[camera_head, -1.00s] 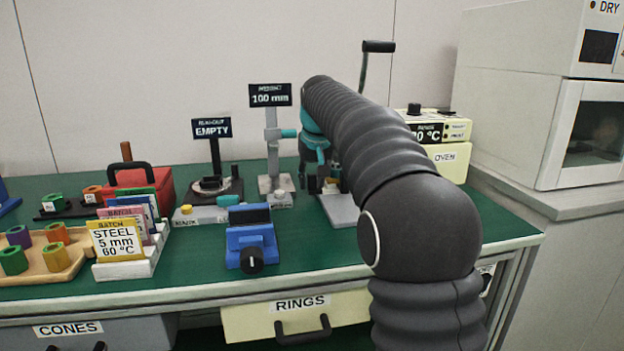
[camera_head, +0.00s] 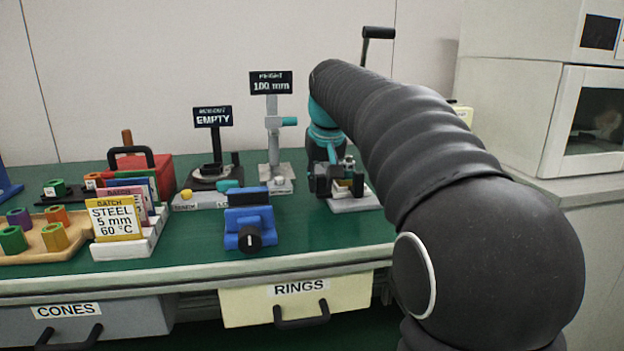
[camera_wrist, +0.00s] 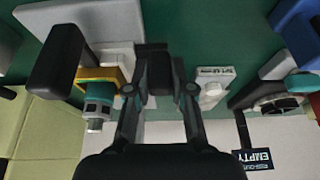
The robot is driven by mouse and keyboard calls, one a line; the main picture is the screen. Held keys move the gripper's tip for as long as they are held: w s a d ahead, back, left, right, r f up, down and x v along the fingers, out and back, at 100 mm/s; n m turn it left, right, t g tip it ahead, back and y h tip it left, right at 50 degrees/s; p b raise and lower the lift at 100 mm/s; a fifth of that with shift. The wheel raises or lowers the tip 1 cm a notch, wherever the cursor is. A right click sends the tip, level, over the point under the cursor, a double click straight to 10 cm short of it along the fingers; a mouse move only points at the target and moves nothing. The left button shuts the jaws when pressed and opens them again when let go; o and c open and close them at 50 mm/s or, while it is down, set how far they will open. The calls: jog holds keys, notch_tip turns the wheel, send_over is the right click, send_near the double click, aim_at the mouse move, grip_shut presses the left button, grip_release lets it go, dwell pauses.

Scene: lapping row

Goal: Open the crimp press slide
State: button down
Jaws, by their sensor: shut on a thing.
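The crimp press stands on the green bench right of centre in the head view, with a grey base plate (camera_head: 358,204), a brassy part and a raised lever with a black grip (camera_head: 378,33). My arm hides much of it. My gripper (camera_head: 333,183) is down at the press's left front side. In the wrist view, my gripper (camera_wrist: 157,72) is shut on a dark block, seemingly the slide's handle (camera_wrist: 152,52). The press's grey plate (camera_wrist: 105,14) and yellow bracket (camera_wrist: 102,74) lie beside it on the left. How far the slide is out cannot be told.
A height gauge (camera_head: 273,130) and a run-out stand (camera_head: 214,155) stand left of the press. A blue fixture with a black knob (camera_head: 250,238) sits in front. A card rack (camera_head: 130,248) and wooden tray (camera_head: 75,240) are further left. The bench front right of the blue fixture is clear.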

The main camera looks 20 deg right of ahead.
jog(key=shift+s, duration=0.6)
jog(key=c, duration=1.3)
grip_release()
jog(key=shift+r, duration=0.1)
jog(key=v, duration=1.2)
